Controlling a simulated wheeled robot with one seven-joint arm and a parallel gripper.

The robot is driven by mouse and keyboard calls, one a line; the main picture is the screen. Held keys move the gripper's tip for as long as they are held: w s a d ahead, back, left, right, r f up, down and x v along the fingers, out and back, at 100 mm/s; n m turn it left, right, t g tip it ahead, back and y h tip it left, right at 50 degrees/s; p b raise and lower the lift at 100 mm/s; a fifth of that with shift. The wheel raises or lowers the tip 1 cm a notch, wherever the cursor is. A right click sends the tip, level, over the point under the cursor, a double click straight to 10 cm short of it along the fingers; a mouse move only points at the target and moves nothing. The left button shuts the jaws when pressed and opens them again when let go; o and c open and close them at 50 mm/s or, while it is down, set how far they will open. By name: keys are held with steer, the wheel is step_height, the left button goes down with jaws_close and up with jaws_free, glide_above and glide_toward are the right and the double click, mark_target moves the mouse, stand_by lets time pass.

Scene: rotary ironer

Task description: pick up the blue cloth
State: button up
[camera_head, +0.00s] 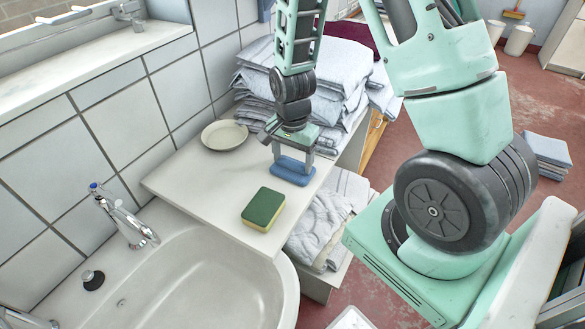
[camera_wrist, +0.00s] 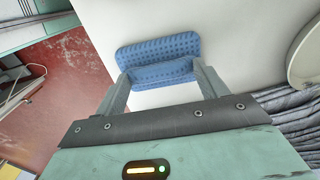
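The blue cloth (camera_head: 292,171) is a small, thick, dimpled pad at the right edge of the white counter beside the basin. My gripper (camera_head: 293,156) points down right at it, with its fingers spread apart.
A green and yellow sponge (camera_head: 263,208) lies nearer the basin (camera_head: 215,279). A round dish (camera_head: 224,134) is behind it, by the tiled wall. Piled grey-blue linen (camera_head: 340,62) stands behind my gripper. More folded towels (camera_head: 318,230) lie lower, on a shelf. The counter (camera_head: 190,171) is clear at left.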

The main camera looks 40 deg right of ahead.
mark_target(292, 161)
steer(key=shift+c, duration=0.8)
step_height(292, 161, up, 10)
steer(key=shift+o, duration=0.8)
